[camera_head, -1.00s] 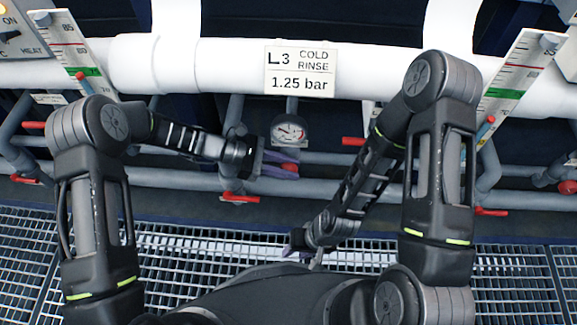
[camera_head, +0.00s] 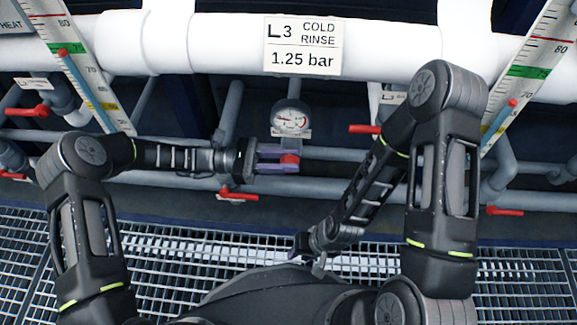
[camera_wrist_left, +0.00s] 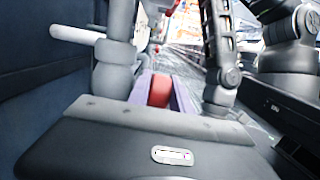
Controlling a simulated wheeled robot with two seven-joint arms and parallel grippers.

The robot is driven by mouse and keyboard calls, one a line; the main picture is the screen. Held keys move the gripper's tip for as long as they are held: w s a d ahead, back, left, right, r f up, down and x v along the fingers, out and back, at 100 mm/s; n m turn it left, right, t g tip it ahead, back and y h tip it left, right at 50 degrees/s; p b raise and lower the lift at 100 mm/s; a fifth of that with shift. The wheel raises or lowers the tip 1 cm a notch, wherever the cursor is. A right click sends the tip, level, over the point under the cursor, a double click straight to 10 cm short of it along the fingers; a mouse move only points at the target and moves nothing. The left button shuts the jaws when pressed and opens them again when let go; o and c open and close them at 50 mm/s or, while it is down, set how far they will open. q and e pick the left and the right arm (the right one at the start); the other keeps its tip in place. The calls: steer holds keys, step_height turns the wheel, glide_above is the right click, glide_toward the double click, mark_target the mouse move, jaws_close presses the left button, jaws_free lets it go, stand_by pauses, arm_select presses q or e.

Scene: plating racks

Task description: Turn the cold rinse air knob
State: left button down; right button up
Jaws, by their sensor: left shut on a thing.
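The cold rinse air knob (camera_head: 290,161) is a red round knob below the pressure gauge (camera_head: 291,119) in the head view. It also shows in the left wrist view (camera_wrist_left: 160,91). My left gripper (camera_head: 287,160) is shut on it, with one purple finger above and one below. The sign (camera_head: 302,47) above reads "L3 COLD RINSE 1.25 bar". The gauge needle is too small to read exactly. My right gripper (camera_head: 312,250) hangs low above the grating, partly hidden, away from the knob.
Red lever handles (camera_head: 238,195) sit on grey pipes around the knob. Another red lever (camera_head: 366,129) is to the right. A large white pipe (camera_head: 400,45) runs above, with scales (camera_head: 525,72) at both sides. Metal grating (camera_head: 170,240) covers the floor.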

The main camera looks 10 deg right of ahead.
arm_select(q)
steer(key=shift+w+a+h+b, duration=0.1)
steer(key=shift+a+h+b, duration=0.05)
steer(key=shift+h+b, duration=0.55)
arm_select(e)
steer(key=shift+w+f, duration=0.15)
steer(key=shift+f, duration=0.95)
arm_select(q)
steer(key=c, duration=1.4)
jaws_free()
steer(key=shift+c, duration=0.2)
arm_select(e)
steer(key=shift+a, duration=0.1)
